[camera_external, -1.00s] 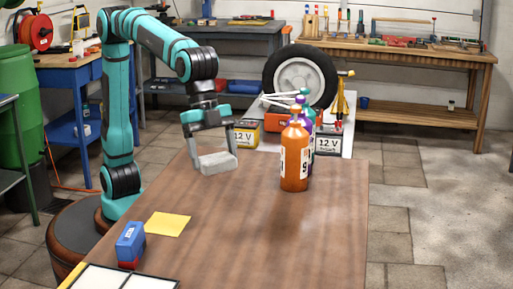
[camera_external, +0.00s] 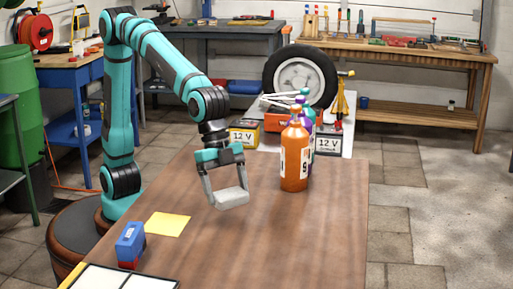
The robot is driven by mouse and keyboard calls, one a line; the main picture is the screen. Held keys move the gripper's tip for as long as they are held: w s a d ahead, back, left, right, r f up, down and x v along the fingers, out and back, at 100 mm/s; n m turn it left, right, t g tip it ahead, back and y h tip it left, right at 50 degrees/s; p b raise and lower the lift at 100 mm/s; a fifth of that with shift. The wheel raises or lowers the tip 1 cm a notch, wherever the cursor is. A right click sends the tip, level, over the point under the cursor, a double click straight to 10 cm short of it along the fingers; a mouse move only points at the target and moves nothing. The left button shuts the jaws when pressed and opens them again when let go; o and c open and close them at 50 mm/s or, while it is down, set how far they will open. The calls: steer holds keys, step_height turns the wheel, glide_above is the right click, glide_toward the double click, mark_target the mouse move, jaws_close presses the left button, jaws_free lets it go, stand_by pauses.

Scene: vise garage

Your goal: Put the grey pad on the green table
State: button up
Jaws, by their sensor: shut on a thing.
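The grey pad (camera_external: 232,200) is a small pale grey block, held between the two fingers of my gripper (camera_external: 226,189). My gripper is shut on it and points down over the brown table (camera_external: 290,245). The pad looks a little above the tabletop, but I cannot tell the exact gap. A table with a grey-green top and green legs (camera_external: 8,101) is cut off at the left edge. It may be the green table, but I cannot be sure.
Orange and purple bottles (camera_external: 294,160) stand right of the pad. A yellow sheet (camera_external: 167,224) and a blue block (camera_external: 130,243) lie front left. Batteries (camera_external: 328,143) and a tyre (camera_external: 299,75) are behind. The brown table's right front is clear.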

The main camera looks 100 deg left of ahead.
mark_target(227, 219)
steer(key=shift+f, duration=2.4)
steer(key=shift+f, duration=0.1)
steer(key=o, duration=1)
steer(key=shift+o, duration=0.2)
steer(key=v, duration=1.2)
